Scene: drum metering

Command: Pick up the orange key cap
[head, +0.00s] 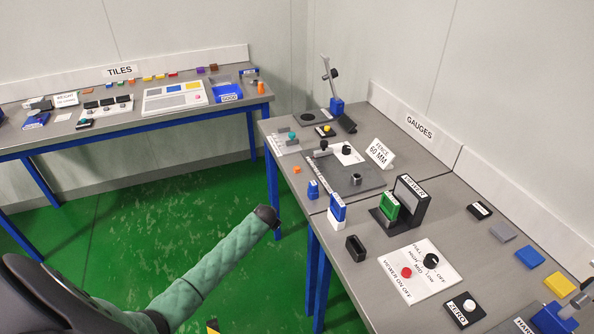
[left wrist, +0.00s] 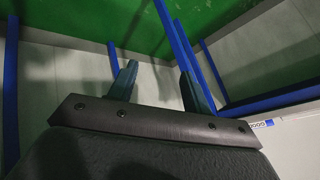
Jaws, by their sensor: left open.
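A small orange block (head: 296,170), which looks like the orange key cap, lies on the left part of the gauges table, near its edge. Other small orange pieces are on the tiles table, one in the back row (head: 131,82) and one at its right end (head: 261,87). My left gripper (head: 268,217) hangs over the green floor, off the gauges table's left edge and apart from the orange block. In the left wrist view its two dark fingers (left wrist: 158,80) stand apart with nothing between them. My right gripper is not in view.
The gauges table (head: 290,195) has blue legs close to my left gripper. The tiles table (head: 170,118) is at the back left. Open green floor lies between.

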